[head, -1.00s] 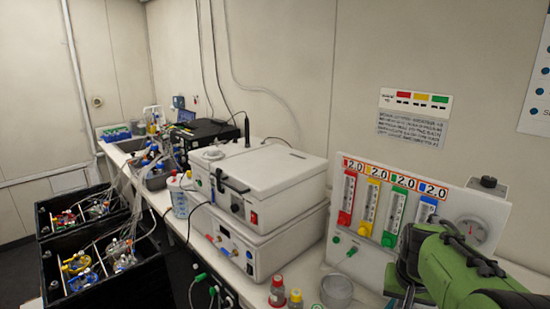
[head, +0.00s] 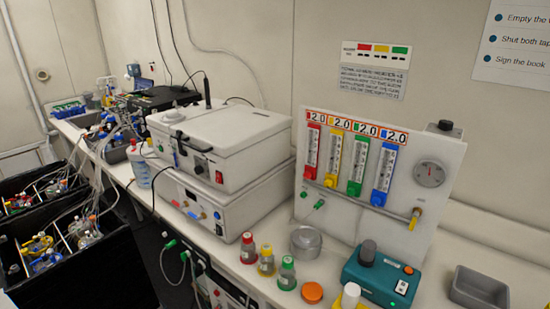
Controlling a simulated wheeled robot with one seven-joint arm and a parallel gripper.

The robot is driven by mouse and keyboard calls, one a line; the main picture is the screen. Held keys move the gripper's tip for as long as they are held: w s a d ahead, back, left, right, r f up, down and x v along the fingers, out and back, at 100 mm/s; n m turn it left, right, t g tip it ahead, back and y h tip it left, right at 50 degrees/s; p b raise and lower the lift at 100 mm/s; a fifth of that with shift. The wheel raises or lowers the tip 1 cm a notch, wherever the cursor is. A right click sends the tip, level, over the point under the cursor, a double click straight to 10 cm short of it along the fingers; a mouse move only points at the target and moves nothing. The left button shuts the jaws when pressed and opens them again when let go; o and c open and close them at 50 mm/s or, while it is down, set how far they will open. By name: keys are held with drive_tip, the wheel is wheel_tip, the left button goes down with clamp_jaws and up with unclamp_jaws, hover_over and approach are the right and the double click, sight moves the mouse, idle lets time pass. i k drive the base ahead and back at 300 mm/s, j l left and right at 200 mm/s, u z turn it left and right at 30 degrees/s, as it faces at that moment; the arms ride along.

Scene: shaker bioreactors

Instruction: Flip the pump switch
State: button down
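A teal box (head: 372,281) stands on the bench at the lower right. It has a dark grey rounded knob on top, an orange-red button or switch (head: 407,270) and a small white label. It looks like a small pump, but I cannot read the label. I cannot tell which way the orange-red switch is set. A red switch (head: 219,177) also shows on the front of the upper white box (head: 215,140). My gripper is out of view.
A flow-meter panel (head: 450,185) with coloured tubes and a round gauge stands behind the teal box. Small bottles (head: 266,260), a metal pot (head: 304,242) and an orange lid (head: 312,292) lie to its left. A grey tray (head: 480,288) is at right.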

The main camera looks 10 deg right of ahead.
sight(401, 288)
drive_tip(key=i+j+z, duration=0.25)
drive_tip(key=j+z, duration=0.25)
drive_tip(key=i+j+z, duration=0.25)
drive_tip(key=k+j, duration=0.05)
drive_tip(key=k, duration=0.05)
